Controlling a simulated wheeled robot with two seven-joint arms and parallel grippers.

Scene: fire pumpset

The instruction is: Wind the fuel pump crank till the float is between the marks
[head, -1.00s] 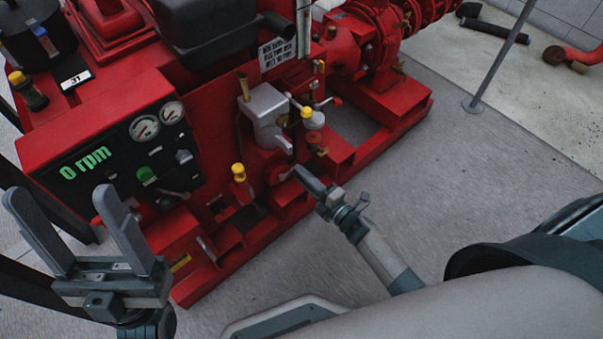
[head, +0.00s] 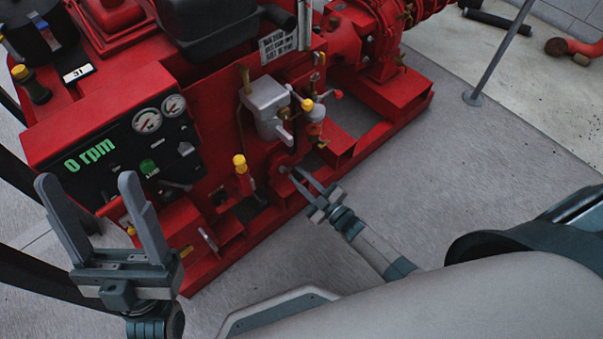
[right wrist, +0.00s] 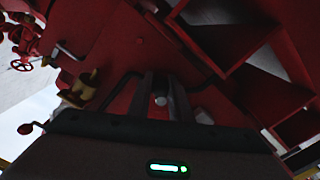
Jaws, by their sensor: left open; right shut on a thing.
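My right gripper (head: 297,172) reaches to the lower front of the red pumpset, below the grey pump housing (head: 268,106). In the right wrist view its fingers (right wrist: 161,92) are shut on a small round-ended grip, which I take for the crank handle (right wrist: 161,99). The rest of the crank is hard to make out. A small clear-looking cup (head: 316,115) hangs right of the housing; I cannot make out a float or marks. My left gripper (head: 92,190) is open and empty, in front of the gauge panel.
The panel (head: 120,150) shows two dials and "0 rpm". Yellow-capped fittings (head: 239,160) stand close left of the right gripper. The red base rail (head: 235,255) runs along the floor. Grey floor (head: 440,190) to the right is clear up to a thin post (head: 500,50).

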